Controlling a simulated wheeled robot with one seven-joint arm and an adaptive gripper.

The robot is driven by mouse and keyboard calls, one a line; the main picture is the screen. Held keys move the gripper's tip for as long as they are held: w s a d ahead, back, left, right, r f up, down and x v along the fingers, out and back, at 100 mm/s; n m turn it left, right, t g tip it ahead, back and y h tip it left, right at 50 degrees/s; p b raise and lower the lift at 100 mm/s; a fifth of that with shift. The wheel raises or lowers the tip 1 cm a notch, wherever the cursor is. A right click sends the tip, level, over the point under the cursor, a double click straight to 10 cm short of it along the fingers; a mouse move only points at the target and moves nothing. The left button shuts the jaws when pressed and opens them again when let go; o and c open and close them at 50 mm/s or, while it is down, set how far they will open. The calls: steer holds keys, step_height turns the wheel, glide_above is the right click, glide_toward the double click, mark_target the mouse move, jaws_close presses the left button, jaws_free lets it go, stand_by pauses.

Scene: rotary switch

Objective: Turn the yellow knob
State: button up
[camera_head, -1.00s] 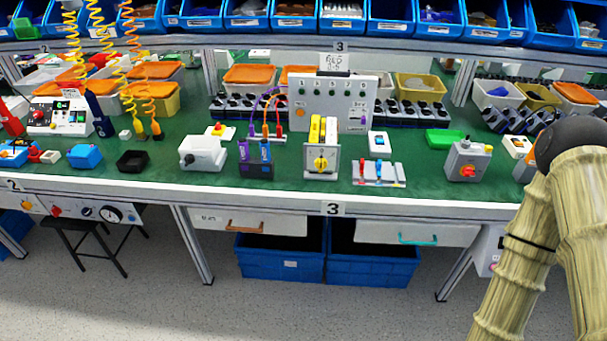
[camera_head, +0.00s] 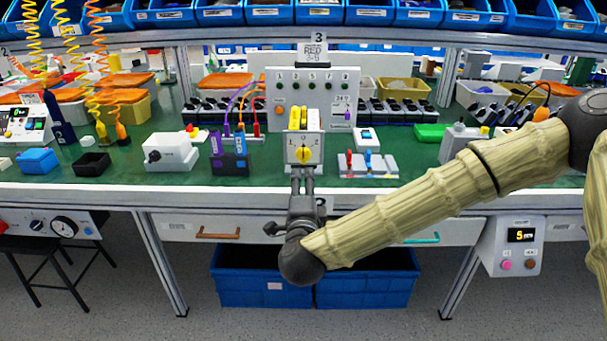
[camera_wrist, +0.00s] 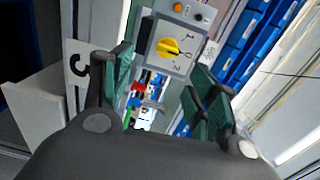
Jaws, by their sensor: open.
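The yellow knob (camera_head: 303,155) sits on the front face of a light grey switch box (camera_head: 290,166) near the bench's front edge. In the wrist view the knob (camera_wrist: 170,47) is a yellow disc with a raised grip, with the marks 1, 0 and 2 around it. My gripper (camera_head: 302,178) is in front of and slightly below the knob in the head view. In the wrist view its two green-padded fingers are apart, with nothing between them. The knob shows beyond the fingers, toward the top of the gap. I see no contact.
A grey panel (camera_head: 285,90) with buttons stands behind the switch box. A dark block with plugs (camera_head: 230,160) is to the left, and a white base with red and blue levers (camera_head: 367,168) to the right. Blue bins (camera_head: 262,280) are below the bench.

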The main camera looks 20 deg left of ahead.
mark_target(303, 158)
steer(key=x, duration=0.3)
steer(key=r+x, duration=0.1)
steer(key=x, duration=0.7)
steer(key=shift+r+b, duration=0.2)
steer(key=shift+b, duration=0.15)
steer(key=c, duration=1)
